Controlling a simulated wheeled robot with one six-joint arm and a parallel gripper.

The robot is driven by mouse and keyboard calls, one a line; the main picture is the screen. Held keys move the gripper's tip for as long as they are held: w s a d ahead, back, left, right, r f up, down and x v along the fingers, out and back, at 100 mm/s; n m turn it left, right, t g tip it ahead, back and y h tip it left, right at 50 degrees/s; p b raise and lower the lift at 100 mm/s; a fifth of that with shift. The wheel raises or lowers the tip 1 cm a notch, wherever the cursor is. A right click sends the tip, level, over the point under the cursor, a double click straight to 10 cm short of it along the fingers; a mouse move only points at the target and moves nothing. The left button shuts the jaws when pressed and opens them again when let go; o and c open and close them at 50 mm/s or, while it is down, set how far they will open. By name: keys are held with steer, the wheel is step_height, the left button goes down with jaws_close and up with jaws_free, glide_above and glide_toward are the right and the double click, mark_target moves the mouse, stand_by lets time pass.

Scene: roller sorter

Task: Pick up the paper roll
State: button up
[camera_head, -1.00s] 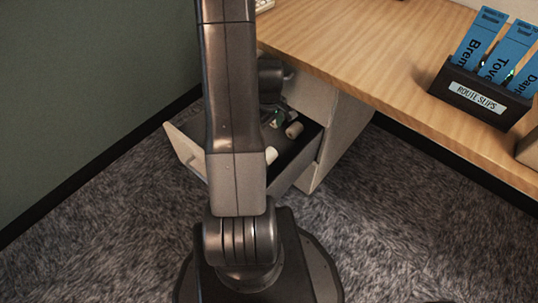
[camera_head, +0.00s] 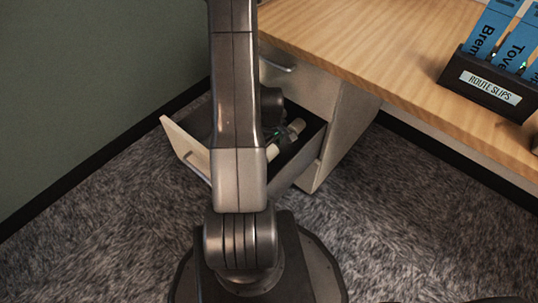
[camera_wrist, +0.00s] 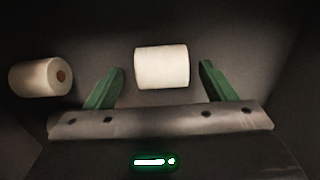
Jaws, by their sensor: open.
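Two white paper rolls lie in the open drawer (camera_head: 190,146). In the head view one roll (camera_head: 297,126) is by my gripper (camera_head: 290,134), and the other roll (camera_head: 272,152) is nearer the front beside my arm. In the wrist view one roll (camera_wrist: 162,67) lies between the green fingers of my gripper (camera_wrist: 162,66), with a gap on each side. The other roll (camera_wrist: 41,77) lies to the left, outside the fingers, its core hole showing. The gripper is open and empty. My arm hides part of the drawer.
The drawer walls stand close around my gripper. A wooden desk top (camera_head: 350,45) lies above and to the right, with a dark holder of blue route slips (camera_head: 490,85) on it. A closed upper drawer (camera_head: 295,85) is above the open one. Carpet is clear at the right.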

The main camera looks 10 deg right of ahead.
step_height(320, 180, down, 3)
steer(key=shift+s+f+b, duration=0.1)
steer(key=shift+f+b, duration=0.05)
steer(key=shift+b, duration=0.25)
steer(key=c, duration=1.1)
steer(key=shift+r, duration=0.2)
